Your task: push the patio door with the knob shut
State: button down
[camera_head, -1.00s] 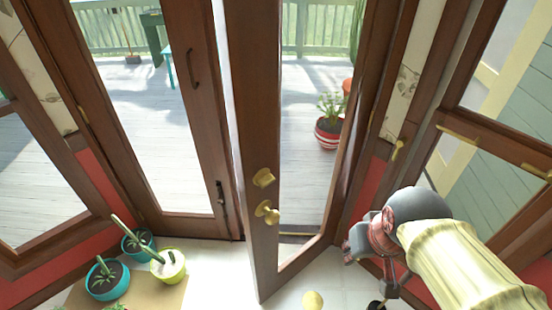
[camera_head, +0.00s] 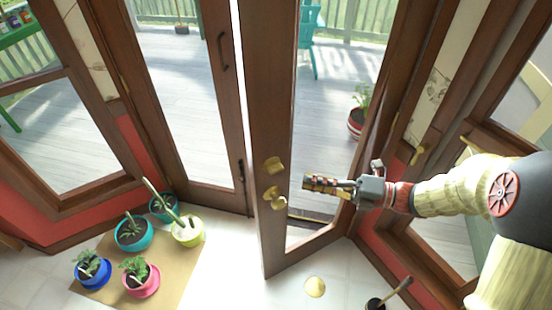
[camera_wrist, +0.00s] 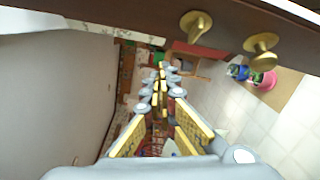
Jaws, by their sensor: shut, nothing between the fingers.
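The patio door (camera_head: 262,120) is a brown wood-framed glass door standing ajar, its free edge swung into the room. Its brass knob (camera_head: 272,196) sits low on the free stile, with a brass lock piece (camera_head: 273,165) above it. My gripper (camera_head: 308,183) is shut and empty, right of the knob in front of the door's glass; I cannot tell whether it touches the door. In the wrist view the knob (camera_wrist: 262,43) and lock piece (camera_wrist: 196,26) show at the upper right, and the gripper fingers (camera_wrist: 160,85) point away from the camera.
A closed brown glass door panel (camera_head: 190,90) stands left of the patio door. Several potted plants, one in a pink pot (camera_head: 141,283), sit on a tan mat (camera_head: 185,268) at lower left.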

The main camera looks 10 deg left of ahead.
aim_at(268, 160)
jog(key=shift+w+a+r+m+y+b, duration=0.2)
jog(key=shift+w+a+m+b, duration=0.45)
jog(key=shift+a, duration=1.45)
jog(key=shift+w+a+r+m+b, duration=0.35)
jog(key=shift+w+a+b, duration=0.6)
jog(key=shift+a, duration=1.15)
jog(key=shift+w+a+r+m+y+b, duration=0.15)
jog(key=shift+w+a+m+b, duration=0.6)
jog(key=shift+a, duration=1.35)
jog(key=shift+s+n, duration=0.1)
jog(key=shift+n, duration=0.15)
